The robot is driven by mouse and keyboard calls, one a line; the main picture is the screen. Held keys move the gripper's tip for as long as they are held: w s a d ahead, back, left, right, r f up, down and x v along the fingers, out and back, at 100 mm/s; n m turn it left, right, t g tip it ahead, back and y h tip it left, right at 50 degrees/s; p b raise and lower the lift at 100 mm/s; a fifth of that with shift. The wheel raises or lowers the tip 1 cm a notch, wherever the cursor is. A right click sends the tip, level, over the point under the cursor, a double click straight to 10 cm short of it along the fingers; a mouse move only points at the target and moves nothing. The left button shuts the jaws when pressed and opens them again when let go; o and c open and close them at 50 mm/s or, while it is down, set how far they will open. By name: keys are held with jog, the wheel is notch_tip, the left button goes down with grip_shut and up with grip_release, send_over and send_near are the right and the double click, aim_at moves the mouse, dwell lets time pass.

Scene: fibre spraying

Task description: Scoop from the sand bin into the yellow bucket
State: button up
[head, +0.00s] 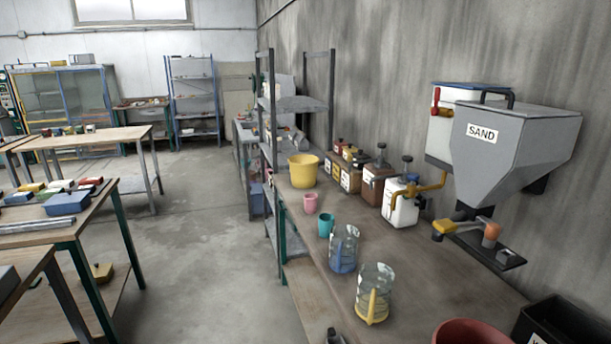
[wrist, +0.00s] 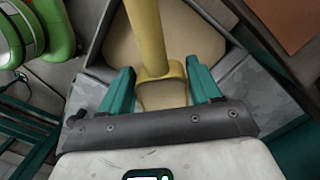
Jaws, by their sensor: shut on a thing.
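In the wrist view my gripper (wrist: 160,86) has teal fingers and is shut on a yellow tool (wrist: 147,35), which looks like the scoop, with its bar running up the picture. Behind it lies a smooth tan surface (wrist: 205,40) between dark grey walls, which looks like sand in a bin. I cannot tell whether the tool touches the sand or carries any. In the head view the yellow bucket (head: 303,172) stands upright on the long bench by the wall. A grey wall hopper (head: 515,140) is labelled SAND. My gripper is outside the head view.
A pink cup (head: 310,203), a teal cup (head: 326,225) and two clear jugs stand along the bench (head: 430,285). Canisters line the wall behind. A red bowl (head: 470,333) and a black bin (head: 560,322) are at the near end. Open floor (head: 200,230) lies left of the bench.

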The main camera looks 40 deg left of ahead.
dwell(0.5)
jog(key=n, duration=0.2)
jog(key=s+n+b, duration=0.1)
jog(key=n, duration=0.1)
jog(key=s+f+n, duration=0.1)
jog(key=n, duration=0.2)
jog(key=s+n, duration=0.1)
jog(key=n, duration=0.1)
jog(key=n+b, duration=0.1)
jog(key=shift+s+f+g, duration=0.3)
